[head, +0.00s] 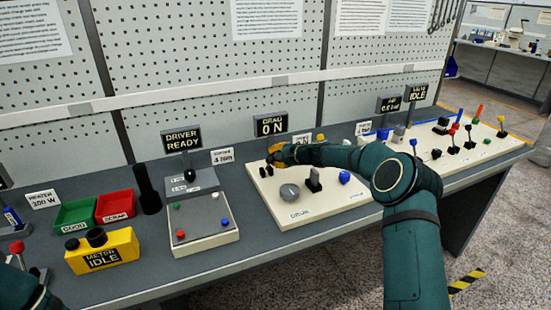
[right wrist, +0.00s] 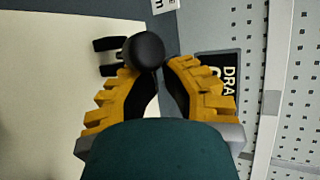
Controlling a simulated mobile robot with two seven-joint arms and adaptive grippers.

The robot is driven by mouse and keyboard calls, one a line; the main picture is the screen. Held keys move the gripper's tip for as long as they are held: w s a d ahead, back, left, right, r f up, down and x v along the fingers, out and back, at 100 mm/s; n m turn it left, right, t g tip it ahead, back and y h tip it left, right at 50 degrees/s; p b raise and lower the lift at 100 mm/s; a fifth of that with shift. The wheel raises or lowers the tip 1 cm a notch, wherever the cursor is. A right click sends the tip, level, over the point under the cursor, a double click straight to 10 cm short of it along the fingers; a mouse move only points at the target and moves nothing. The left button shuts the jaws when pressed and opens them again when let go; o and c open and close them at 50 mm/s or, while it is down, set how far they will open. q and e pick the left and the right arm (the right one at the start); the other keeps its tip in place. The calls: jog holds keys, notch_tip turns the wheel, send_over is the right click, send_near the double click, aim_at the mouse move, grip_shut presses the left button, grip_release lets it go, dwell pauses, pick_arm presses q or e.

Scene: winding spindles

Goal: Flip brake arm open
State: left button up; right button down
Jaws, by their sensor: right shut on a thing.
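My right gripper (head: 274,157) reaches over the back left corner of the cream panel (head: 300,219), below the "DRAG ON" sign (head: 270,124). In the right wrist view, the yellow fingers of my right gripper (right wrist: 151,68) are closed around a round black knob (right wrist: 146,49), which sticks out past the fingertips. This knob seems to be the end of the brake arm; its shaft is hidden. A small black forked part (right wrist: 106,57) stands beside it. My left gripper is out of view.
The cream panel also bears a grey dial (head: 289,191), a black block (head: 313,181) and a blue knob (head: 344,177). The pegboard wall (head: 210,60) rises behind.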

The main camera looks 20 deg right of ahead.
jog(key=shift+s+r, duration=0.1)
jog(key=shift+r, duration=0.05)
dwell(0.5)
jog(key=v, duration=1.1)
jog(key=shift+s+d, duration=0.2)
jog(key=shift+s, duration=0.2)
